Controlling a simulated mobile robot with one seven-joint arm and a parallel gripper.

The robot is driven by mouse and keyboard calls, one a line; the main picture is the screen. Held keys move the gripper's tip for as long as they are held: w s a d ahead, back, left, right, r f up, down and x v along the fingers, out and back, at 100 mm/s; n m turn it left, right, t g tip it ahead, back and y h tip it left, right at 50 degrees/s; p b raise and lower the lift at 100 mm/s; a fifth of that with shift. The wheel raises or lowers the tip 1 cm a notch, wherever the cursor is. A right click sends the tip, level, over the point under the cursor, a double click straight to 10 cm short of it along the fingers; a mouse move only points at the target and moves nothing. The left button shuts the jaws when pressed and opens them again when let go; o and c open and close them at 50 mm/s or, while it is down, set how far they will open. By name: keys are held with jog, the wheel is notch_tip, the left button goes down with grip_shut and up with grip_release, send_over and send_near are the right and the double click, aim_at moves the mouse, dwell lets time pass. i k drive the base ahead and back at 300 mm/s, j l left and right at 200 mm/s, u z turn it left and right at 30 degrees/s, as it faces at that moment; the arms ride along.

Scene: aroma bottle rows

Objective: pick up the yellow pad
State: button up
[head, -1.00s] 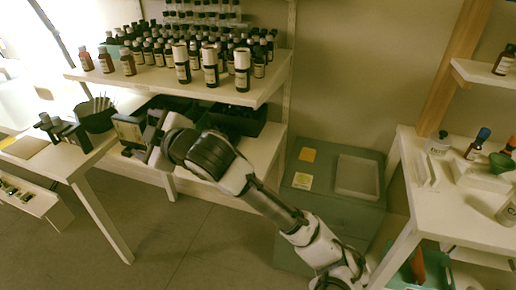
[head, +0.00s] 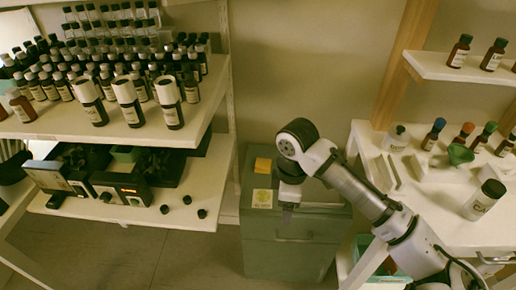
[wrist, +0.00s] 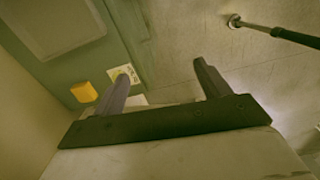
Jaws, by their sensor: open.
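The yellow pad (head: 262,165) lies flat on top of a grey-green cabinet (head: 290,252), near its back left. It also shows in the wrist view (wrist: 84,91), left of the fingers. A paler square card (head: 262,198) with a printed mark lies in front of it. In the wrist view this card (wrist: 119,72) is partly hidden by the left finger. My gripper (wrist: 161,72) is open, with nothing between its fingers. In the head view my wrist is above the cabinet, right of the pad, and the fingers are hard to make out.
A shelf (head: 120,125) with rows of dark bottles stands at the left, with black devices (head: 122,188) below. A grey tray (wrist: 55,22) lies on the cabinet.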

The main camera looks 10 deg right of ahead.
aim_at(262, 166)
jog(key=i, duration=0.95)
